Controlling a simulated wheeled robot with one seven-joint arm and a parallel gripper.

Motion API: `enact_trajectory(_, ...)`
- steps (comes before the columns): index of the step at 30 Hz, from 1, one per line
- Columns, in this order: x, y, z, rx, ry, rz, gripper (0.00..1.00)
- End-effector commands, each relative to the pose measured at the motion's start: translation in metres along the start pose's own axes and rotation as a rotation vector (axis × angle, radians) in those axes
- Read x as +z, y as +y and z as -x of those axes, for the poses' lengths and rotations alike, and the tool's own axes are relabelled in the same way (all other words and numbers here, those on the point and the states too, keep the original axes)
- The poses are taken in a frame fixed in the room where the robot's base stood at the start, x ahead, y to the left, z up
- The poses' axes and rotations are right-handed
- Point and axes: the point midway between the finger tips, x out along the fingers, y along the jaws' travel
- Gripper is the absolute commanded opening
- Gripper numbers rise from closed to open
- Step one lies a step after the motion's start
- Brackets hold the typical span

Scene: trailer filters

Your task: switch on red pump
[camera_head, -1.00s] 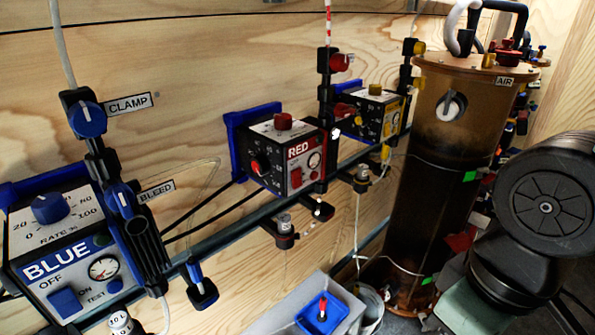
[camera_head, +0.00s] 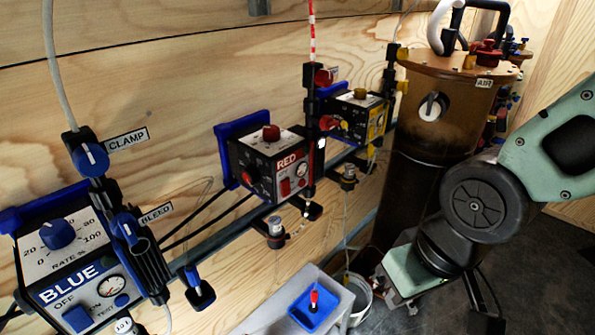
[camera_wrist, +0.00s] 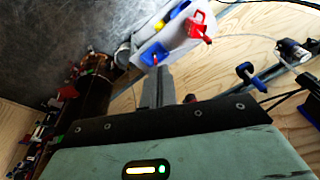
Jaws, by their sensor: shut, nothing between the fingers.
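The red pump (camera_head: 266,184) is a dark box with a white-and-red RED label, mounted on a blue bracket on the wooden wall in the head view. It has a red knob (camera_head: 271,132) on top. I cannot tell the switch's position. My gripper's green hand is low at right in the head view, well apart from the pump; its fingers are hard to make out there. In the wrist view my gripper (camera_wrist: 158,72) is shut and empty, its grey fingers together.
The blue pump (camera_head: 68,265) is at left and the yellow pump (camera_head: 357,113) at right of the red one. A brown cylinder (camera_head: 430,135) stands near my arm. A blue tray (camera_head: 314,312) sits on a grey block below; a white bucket (camera_head: 358,292) is beside it.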

Motion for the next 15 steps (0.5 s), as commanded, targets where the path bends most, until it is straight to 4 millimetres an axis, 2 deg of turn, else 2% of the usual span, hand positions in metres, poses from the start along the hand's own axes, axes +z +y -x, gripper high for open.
enact_trajectory(1, -0.011, -0.001, 0.013, -0.014, 0.018, -0.045, 0.0)
enact_trajectory(9, -0.062, -0.006, 0.018, -0.133, 0.171, -0.299, 0.0)
enact_trajectory(15, -0.09, -0.011, 0.028, -0.258, 0.264, -0.503, 0.0)
